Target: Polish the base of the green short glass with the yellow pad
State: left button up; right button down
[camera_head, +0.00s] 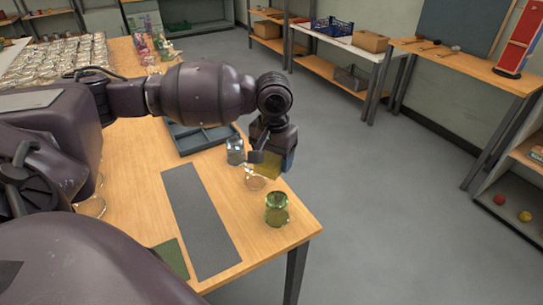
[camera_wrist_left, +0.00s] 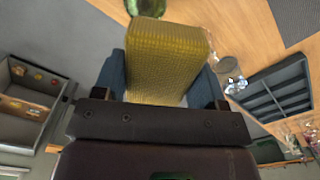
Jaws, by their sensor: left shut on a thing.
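The green short glass (camera_head: 276,209) stands on the wooden table near its front right corner. Part of it also shows at the top edge of the left wrist view (camera_wrist_left: 147,7). My left gripper (camera_head: 268,155) is shut on the yellow pad (camera_head: 266,166), which fills the space between its blue fingers in the left wrist view (camera_wrist_left: 165,60). The pad is above the table, beyond the green glass and apart from it in the picture. I cannot tell which end of the glass is up. My right gripper is not in view.
A clear glass (camera_head: 235,151) and a low clear glass (camera_head: 255,182) stand close to the left gripper. A dark divided tray (camera_head: 190,149) lies behind them. A grey mat (camera_head: 200,220) and a green pad (camera_head: 172,258) lie left of the green glass. The table ends just right of it.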

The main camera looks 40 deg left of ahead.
pick_arm(q)
jog(key=shift+w+d+f, duration=0.1)
jog(key=shift+d, duration=0.05)
notch_tip(320, 180, down, 6)
jog(key=b, duration=0.5)
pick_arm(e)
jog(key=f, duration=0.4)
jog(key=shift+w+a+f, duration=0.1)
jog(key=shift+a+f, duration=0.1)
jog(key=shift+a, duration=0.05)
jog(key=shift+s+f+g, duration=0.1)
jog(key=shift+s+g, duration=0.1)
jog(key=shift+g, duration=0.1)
pick_arm(q)
jog(key=shift+f, duration=0.9)
